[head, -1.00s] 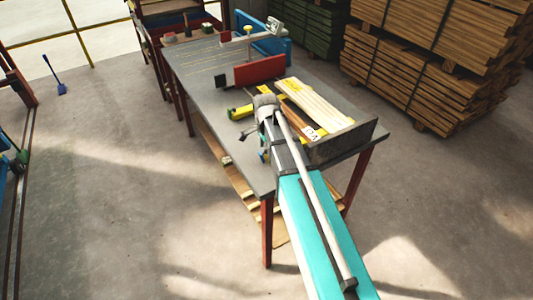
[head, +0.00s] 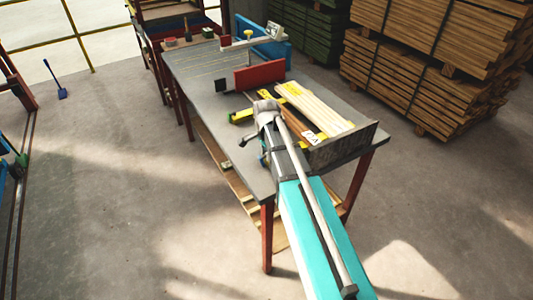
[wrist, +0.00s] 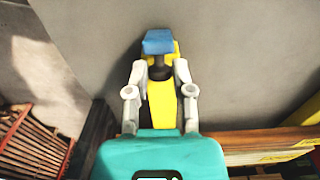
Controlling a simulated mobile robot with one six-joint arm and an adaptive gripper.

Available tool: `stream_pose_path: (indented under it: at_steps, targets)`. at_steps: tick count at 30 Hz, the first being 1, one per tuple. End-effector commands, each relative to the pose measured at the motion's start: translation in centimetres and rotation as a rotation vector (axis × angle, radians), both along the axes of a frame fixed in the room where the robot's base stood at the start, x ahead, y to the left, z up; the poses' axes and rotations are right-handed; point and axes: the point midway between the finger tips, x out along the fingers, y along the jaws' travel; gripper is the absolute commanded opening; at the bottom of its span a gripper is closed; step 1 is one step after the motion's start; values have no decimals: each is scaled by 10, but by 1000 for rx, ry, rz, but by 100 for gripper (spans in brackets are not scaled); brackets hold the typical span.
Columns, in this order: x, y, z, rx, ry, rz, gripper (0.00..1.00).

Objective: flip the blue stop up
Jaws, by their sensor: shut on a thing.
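In the wrist view, the blue stop (wrist: 158,42) shows as a blue block at the far end of a yellow bar (wrist: 161,98), against a plain grey surface. My gripper (wrist: 160,72) has its two grey fingers on either side of the bar, just short of the blue block, and is shut on the stop. A dark part lies between the fingertips. In the head view, my arm hides most of the gripper and its contact with the stop. A yellow piece (head: 243,116) shows on the table just left of my arm.
The grey table (head: 200,85) carries pale boards (head: 315,108), a dark upright plate (head: 345,145) at its near end and a red panel (head: 260,73). A blue panel (head: 275,48) stands at its far end.

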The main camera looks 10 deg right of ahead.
Motion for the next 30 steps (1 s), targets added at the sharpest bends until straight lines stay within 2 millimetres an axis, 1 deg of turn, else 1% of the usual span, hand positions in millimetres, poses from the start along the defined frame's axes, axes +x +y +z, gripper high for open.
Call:
stream_pose_path:
  at_steps: [8, 22, 30]
  targets:
    - [2, -2, -1, 31, 9, -2, 0]
    - [7, -15, -8, 272, 86, 0, 0]
    - [6, -15, -7, 288, 90, 1, 0]
